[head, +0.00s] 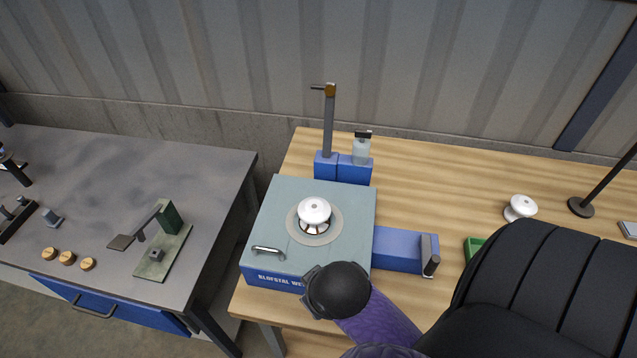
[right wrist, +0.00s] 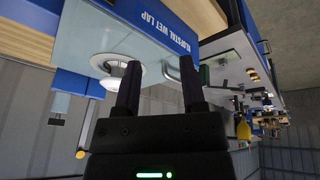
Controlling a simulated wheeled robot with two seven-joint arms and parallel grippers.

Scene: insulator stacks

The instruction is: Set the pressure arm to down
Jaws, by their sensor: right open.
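The lapping machine (head: 262,220), marked "WET LAP", stands on the wooden bench. Its pressure arm (head: 328,125) is a grey bar standing upright from a blue block behind the machine, with a brass-coloured end (head: 330,90) at the top. A white insulator (head: 314,209) sits on the round plate in the machine's top. In the right wrist view, which is upside down, the insulator (right wrist: 110,83) and the pressure arm's brass end (right wrist: 80,154) show to the left of my right gripper (right wrist: 160,66). The gripper is open and empty, apart from the arm. My left gripper is not seen.
A bottle (head: 361,150) stands beside the pressure arm. A blue side box (head: 402,249) with a lever juts from the machine's right. Another white insulator (head: 520,208) and a green tray (head: 473,247) lie further right. A grey table (head: 110,165) with fixtures stands left.

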